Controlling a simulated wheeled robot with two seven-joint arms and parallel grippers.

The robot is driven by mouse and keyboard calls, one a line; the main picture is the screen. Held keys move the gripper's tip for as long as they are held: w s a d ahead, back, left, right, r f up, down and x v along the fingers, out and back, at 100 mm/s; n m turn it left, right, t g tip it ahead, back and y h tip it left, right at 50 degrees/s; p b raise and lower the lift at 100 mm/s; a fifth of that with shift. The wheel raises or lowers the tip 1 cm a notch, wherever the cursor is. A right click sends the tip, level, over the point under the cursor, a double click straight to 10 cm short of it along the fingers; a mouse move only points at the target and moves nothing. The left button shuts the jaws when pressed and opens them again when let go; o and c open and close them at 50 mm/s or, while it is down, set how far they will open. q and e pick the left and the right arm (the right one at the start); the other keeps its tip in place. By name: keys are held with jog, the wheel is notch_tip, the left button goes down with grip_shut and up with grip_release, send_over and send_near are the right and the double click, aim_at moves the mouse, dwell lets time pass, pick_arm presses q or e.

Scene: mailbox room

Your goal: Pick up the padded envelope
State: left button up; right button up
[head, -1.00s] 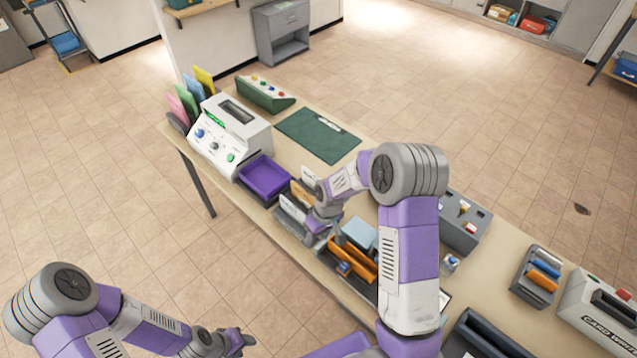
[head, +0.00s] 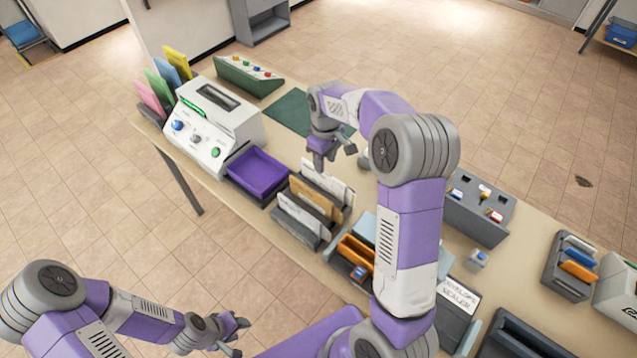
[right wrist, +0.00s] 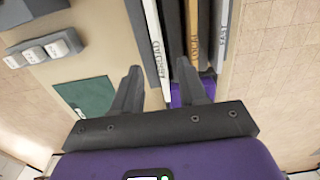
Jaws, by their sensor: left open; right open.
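A tan envelope (head: 311,197), which looks like the padded one, stands upright in the middle of a grey rack (head: 326,243) between white envelopes. It also shows in the right wrist view (right wrist: 194,28), right of a dark divider. My right gripper (head: 336,157) is open and empty above the rack's far end. In the right wrist view my right gripper (right wrist: 158,75) has one finger left of a lettered white envelope (right wrist: 154,35) and the other near the tan one. Contact cannot be told. My left gripper (head: 240,337) is open and empty off the table's near edge.
A purple tray (head: 258,172) and a white machine (head: 207,135) stand left of the rack. An orange organizer (head: 357,250) and a grey holder (head: 478,215) stand to its right. A green mat (head: 287,111) lies behind it.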

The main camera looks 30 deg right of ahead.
aim_at(323, 176)
jog(key=shift+w+f, duration=0.4)
jog(key=shift+f, duration=0.3)
jog(key=shift+w+f, duration=0.15)
jog(key=shift+f, duration=0.2)
jog(key=shift+s+f, duration=0.35)
jog(key=shift+f, duration=0.35)
notch_tip(323, 176, down, 5)
jog(key=shift+w+f, duration=0.1)
jog(key=shift+w, duration=0.05)
grip_shut()
